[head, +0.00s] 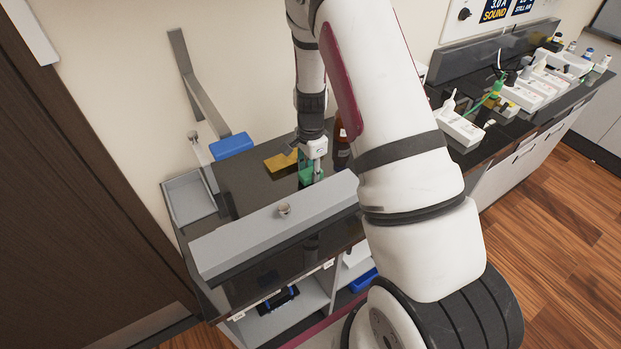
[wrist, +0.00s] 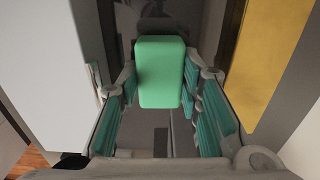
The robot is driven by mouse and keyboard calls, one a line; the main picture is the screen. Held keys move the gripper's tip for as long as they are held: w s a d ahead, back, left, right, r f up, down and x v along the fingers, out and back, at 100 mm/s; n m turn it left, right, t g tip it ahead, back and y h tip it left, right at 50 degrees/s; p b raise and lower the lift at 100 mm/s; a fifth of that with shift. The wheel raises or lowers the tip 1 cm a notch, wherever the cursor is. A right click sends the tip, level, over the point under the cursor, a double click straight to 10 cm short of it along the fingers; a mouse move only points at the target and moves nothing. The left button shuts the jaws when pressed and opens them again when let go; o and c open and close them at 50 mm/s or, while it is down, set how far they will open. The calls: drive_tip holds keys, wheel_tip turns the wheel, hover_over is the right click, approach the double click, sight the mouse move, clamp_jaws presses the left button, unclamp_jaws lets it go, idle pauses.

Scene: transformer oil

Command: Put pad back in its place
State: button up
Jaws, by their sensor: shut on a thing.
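A green pad (wrist: 160,72), a rounded block, is held between the fingertips of my gripper (wrist: 160,85) in the wrist view. The teal-lined fingers press on its two sides. In the head view my gripper (head: 314,160) points down over the dark worktop (head: 245,180), with the green pad (head: 306,176) at its tip, partly hidden behind a grey bar. I cannot tell whether the pad touches the worktop. A yellow pad (head: 281,162) lies just left of my gripper in the head view and shows at the right in the wrist view (wrist: 268,60).
A long grey bar (head: 255,232) with a knob stands along the front edge. A brown bottle (head: 342,157) is close right of my gripper. A blue block (head: 231,145) and a grey open tray (head: 190,198) are at the left. Several bottles and devices fill the right counter.

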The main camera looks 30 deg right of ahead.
drive_tip(key=shift+f, duration=0.3)
drive_tip(key=o, duration=1.2)
wheel_tip(320, 180, up, 12)
